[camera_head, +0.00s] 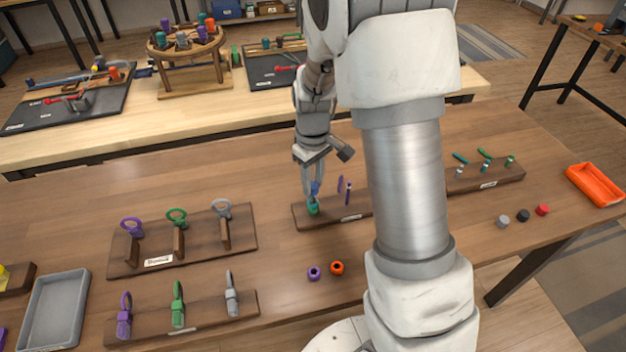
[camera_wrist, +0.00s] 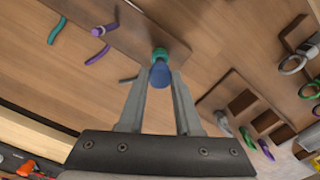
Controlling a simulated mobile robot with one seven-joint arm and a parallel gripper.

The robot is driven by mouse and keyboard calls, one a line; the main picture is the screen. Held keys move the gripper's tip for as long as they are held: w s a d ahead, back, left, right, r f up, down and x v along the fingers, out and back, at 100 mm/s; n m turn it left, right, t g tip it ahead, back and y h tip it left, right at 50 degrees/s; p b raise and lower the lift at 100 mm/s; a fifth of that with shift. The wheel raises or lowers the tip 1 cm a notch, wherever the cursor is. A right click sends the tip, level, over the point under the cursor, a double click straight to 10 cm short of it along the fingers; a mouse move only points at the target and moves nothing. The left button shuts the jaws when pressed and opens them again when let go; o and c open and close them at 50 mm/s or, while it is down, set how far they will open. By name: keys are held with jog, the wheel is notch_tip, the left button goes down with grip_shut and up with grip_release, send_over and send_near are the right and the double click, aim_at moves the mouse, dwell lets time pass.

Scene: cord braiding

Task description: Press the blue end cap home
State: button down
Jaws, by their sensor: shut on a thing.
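The blue end cap (camera_head: 315,187) is between the fingers of my gripper (camera_head: 313,192), over the dark wooden holder (camera_head: 300,216) on the near table. It also shows in the wrist view (camera_wrist: 160,75), with the fingertips (camera_wrist: 161,78) shut on its sides. A teal-green piece (camera_head: 313,209) is directly below the cap at the holder's left end; it shows beyond the cap in the wrist view (camera_wrist: 159,53). The cap and the green piece look in line and touching, but I cannot tell how deep the cap sits.
Purple cord pieces (camera_head: 348,192) stand right of my gripper. Racks with ring-topped tools (camera_head: 185,268) stand left. Grey (camera_head: 502,221), black (camera_head: 523,215) and red (camera_head: 542,209) caps lie right, near an orange tray (camera_head: 596,185).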

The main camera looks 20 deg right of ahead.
jog(key=shift+f, duration=0.2)
dwell(0.3)
jog(key=shift+c, duration=1)
grip_release()
jog(key=shift+r, duration=0.1)
jog(key=shift+r+p, duration=1.95)
jog(key=shift+r, duration=1)
